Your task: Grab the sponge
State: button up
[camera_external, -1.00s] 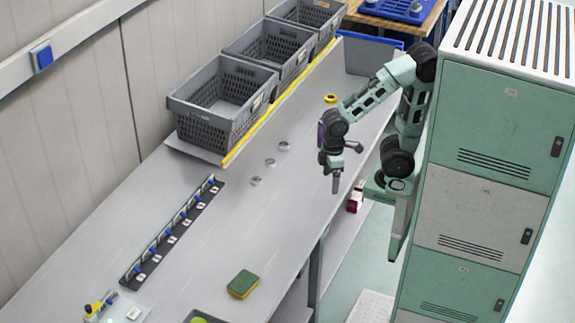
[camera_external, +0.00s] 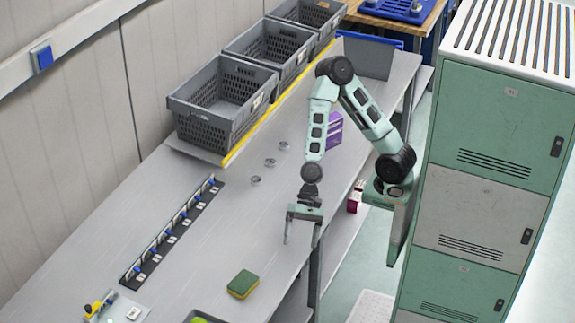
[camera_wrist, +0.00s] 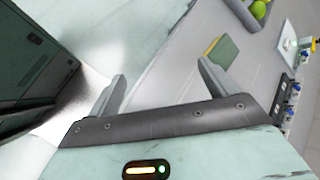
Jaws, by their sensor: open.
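The sponge (camera_external: 243,284), green on top with a yellow layer below, lies flat on the grey workbench (camera_external: 190,255) near its front right edge. It also shows in the wrist view (camera_wrist: 223,52), beyond the right finger and apart from it. My gripper (camera_external: 302,238) is open and empty above the bench's right edge, farther along the bench from the sponge. In the wrist view both fingers of my gripper (camera_wrist: 162,82) are spread, with only the bench edge and floor between them.
Grey crates (camera_external: 222,102) line the back of the bench. A black strip with blue-and-white fittings (camera_external: 172,232) lies left of the sponge. A purple box (camera_external: 334,130) stands behind my arm. A tray with green items (camera_wrist: 252,12) lies just past the sponge. Green lockers (camera_external: 490,130) stand at right.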

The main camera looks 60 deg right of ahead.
jog(key=w+a+r+m+t+y+b, duration=0.15)
jog(key=w+r+m+t+y, duration=0.3)
jog(key=w+r+m, duration=0.65)
jog(key=m, duration=0.2)
send_near(245, 280)
jog(key=shift+g, duration=0.35)
jog(key=p+x, duration=0.1)
jog(key=x, duration=0.4)
jog(key=shift+f, duration=0.15)
jog(key=shift+w+p+x, duration=0.15)
jog(key=shift+p+x, duration=0.15)
jog(key=shift+x, duration=1.25)
jog(key=shift+w+p+x, duration=0.15)
jog(key=shift+p+x, duration=0.1)
jog(key=shift+x, duration=1.25)
jog(key=shift+r, duration=0.2)
jog(key=c, duration=1.1)
